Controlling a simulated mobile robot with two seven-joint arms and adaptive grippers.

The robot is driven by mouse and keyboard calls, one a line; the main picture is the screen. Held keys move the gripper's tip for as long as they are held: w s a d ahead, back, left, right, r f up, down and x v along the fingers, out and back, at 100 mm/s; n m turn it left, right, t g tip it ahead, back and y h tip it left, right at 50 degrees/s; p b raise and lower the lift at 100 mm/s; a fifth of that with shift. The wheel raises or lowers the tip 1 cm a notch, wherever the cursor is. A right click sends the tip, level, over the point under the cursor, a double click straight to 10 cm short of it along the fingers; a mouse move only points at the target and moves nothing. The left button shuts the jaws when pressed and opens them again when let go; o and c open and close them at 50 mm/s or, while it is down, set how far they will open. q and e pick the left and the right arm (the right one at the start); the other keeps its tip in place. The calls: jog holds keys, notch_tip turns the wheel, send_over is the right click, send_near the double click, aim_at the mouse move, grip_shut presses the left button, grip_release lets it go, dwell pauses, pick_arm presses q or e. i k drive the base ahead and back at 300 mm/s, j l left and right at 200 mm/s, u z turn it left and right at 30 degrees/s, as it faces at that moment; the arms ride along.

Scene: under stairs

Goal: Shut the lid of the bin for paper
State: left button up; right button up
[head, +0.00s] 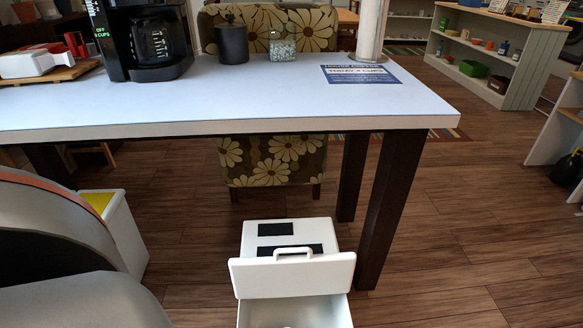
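A white box-shaped bin (294,313) stands on the floor at the bottom middle of the head view, cut off by the lower edge. Its white lid (292,279) with a handle on top stands raised, and the inside shows below it. Behind the lid is a white top (290,235) with two black patches; I cannot tell whether it belongs to the same bin. Another white bin (121,236) with a yellow patch on top stands at the left, partly hidden. No readable label shows which one is for paper. Neither gripper is in view.
A white-topped table (240,105) with dark legs (393,205) stands just beyond the bin, one leg close to its right. On it are a coffee maker (148,40), a black canister (232,42) and a sign (360,76). A flowered chair (272,160) is behind. The floor at right is clear.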

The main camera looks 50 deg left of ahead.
aim_at(277, 276)
jog(key=u, duration=1.1)
jog(key=i+j+z, duration=0.25)
jog(key=i+j, duration=0.15)
jog(key=i, duration=0.2)
jog(key=j, duration=0.15)
jog(key=u, duration=0.05)
